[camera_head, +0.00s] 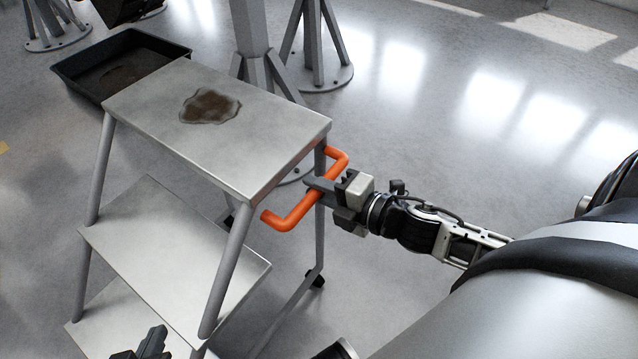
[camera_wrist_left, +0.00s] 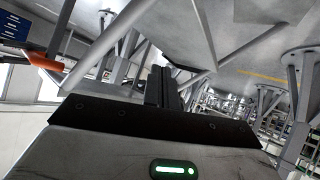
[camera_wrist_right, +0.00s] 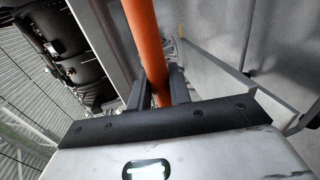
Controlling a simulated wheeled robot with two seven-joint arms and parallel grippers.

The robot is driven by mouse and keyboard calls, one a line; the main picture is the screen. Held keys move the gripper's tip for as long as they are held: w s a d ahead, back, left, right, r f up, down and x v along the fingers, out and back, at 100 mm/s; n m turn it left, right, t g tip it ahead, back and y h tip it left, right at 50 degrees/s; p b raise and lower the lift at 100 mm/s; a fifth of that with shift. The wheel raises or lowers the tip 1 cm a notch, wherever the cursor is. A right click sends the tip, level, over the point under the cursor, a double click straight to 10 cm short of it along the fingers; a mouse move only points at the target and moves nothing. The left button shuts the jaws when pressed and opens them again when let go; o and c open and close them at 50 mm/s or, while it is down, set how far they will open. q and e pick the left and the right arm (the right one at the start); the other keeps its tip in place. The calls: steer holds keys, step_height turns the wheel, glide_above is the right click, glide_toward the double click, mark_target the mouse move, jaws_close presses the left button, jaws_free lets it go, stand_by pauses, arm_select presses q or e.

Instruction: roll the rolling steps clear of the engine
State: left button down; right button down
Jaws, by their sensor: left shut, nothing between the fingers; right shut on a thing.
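The rolling steps stand in the left half of the head view, upright, with a grey top step (camera_head: 255,140), lower treads (camera_head: 150,235) and an orange handle (camera_head: 283,222) on their right side. A brown oily puddle (camera_head: 210,105) lies on the top step. My right gripper (camera_head: 318,187) is shut on the orange handle; its fingers straddle the bar (camera_wrist_right: 148,45) in the right wrist view. My left gripper (camera_head: 152,342) is shut and empty, low by the bottom tread; its closed fingers (camera_wrist_left: 164,85) show in the left wrist view. A caster (camera_head: 316,278) shows under the right leg.
A black drip tray (camera_head: 120,62) with dark liquid lies on the floor just behind the steps. Grey stand legs (camera_head: 258,70) with round bases stand behind them. The floor to the right and back right (camera_head: 450,120) is clear. Dark engine parts (camera_wrist_right: 70,50) show in the right wrist view.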

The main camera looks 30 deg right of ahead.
arm_select(q)
steer(key=shift+s, duration=0.1)
steer(key=shift+s+f, duration=0.1)
steer(key=shift+f, duration=0.05)
arm_select(e)
steer(key=c, duration=1.3)
jaws_free()
steer(key=shift+c, duration=0.2)
steer(key=shift+s, duration=0.1)
